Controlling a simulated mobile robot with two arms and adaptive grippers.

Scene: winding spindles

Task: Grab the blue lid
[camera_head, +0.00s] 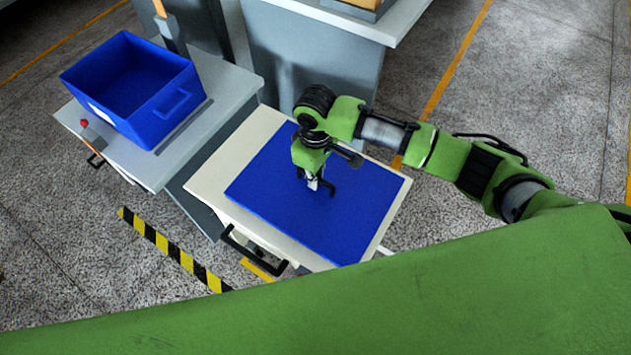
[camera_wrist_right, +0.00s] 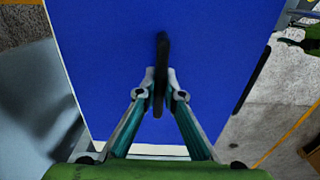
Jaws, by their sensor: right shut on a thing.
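The blue lid (camera_head: 273,178) is a flat rectangular panel above the cream top of a small cabinet (camera_head: 213,184). I cannot tell whether it rests on that top or is slightly raised. My right gripper (camera_head: 317,184) is over the middle of the lid, pointing down. In the right wrist view, the blue lid (camera_wrist_right: 110,60) fills most of the picture. The fingertips of my right gripper (camera_wrist_right: 160,82) are shut on a dark narrow handle (camera_wrist_right: 162,50) on the lid. My left gripper is not in view.
A blue open crate (camera_head: 128,88) stands on a grey table (camera_head: 190,150) at the left. A red button (camera_head: 84,123) is on that table's left side. A grey cabinet (camera_head: 310,55) stands behind. Yellow-black tape (camera_head: 170,248) marks the floor in front.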

